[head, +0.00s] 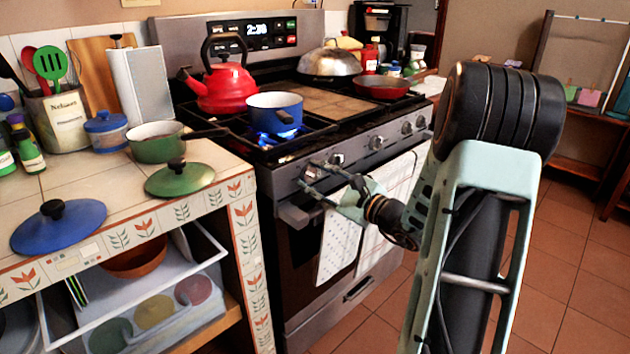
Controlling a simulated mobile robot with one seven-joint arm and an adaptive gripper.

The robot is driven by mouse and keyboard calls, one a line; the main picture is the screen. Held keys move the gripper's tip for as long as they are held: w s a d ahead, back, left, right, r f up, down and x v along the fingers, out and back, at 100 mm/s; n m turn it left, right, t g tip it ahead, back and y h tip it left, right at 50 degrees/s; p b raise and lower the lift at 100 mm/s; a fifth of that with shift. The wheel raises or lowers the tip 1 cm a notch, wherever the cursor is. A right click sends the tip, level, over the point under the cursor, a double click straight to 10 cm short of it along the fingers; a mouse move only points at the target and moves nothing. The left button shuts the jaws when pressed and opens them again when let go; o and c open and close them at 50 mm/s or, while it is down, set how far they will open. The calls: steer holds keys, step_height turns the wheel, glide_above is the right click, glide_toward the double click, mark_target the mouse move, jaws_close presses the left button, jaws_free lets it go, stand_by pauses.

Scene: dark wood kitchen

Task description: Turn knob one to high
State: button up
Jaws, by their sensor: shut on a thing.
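The stove (290,230) has a row of knobs along its front panel. My gripper (311,175) reaches in from the right at the left end of that row. It is shut on the leftmost knob (309,172), with a finger on either side of it; the knob's pointer is too small to read. A second knob (337,159) is close beside the fingers. A blue flame (282,133) burns under the blue pot (274,110) on the front left burner.
A red kettle (222,88) stands on the back left burner. Towels (345,240) hang on the oven handle under my gripper. The tiled counter (215,155) with a green pot (157,148) stands at left. The floor (565,270) at right is clear.

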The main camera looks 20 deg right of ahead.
steer(key=o, duration=1.1)
steer(key=shift+o, duration=0.2)
steer(key=v, duration=1.2)
